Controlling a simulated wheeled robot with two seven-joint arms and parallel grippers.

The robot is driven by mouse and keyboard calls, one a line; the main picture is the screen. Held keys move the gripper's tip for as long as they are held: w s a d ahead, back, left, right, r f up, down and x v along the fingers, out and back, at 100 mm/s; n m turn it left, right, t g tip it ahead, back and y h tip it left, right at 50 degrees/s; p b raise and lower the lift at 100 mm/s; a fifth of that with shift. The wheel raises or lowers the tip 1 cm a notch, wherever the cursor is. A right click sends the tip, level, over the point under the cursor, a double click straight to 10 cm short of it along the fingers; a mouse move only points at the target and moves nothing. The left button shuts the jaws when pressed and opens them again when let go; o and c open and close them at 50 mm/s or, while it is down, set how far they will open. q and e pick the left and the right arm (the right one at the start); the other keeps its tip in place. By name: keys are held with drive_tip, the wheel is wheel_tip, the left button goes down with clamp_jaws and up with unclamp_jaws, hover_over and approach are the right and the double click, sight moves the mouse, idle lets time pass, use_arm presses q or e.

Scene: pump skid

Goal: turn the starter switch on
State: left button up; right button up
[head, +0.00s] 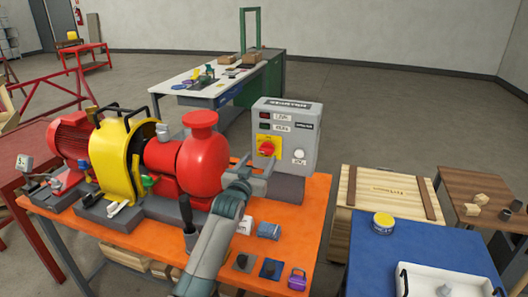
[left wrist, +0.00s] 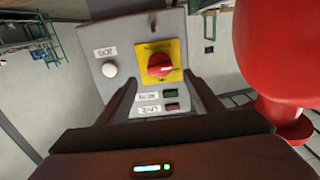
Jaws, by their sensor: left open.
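The grey starter box (head: 300,125) stands on the orange skid table, right of the red pump. My left gripper (head: 260,172) is just in front of the box, a little below the switch, open and empty. In the left wrist view its two fingers (left wrist: 165,92) are spread, with the switch beyond them and apart from them. My right gripper is not in view.
The red pump (head: 200,155) with its yellow guard (head: 115,155) stands close left of the gripper. A white button (head: 299,154) and two small dark indicator windows are on the box front. Several small items lie on the orange table (head: 315,225). A wooden crate (head: 385,190) stands right.

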sight(265, 151)
use_arm(q)
drive_tip(key=shift+p+x, duration=0.45)
drive_tip(key=shift+x, duration=2.4)
drive_tip(key=c, duration=1.1)
drive_tip(key=shift+o, duration=0.2)
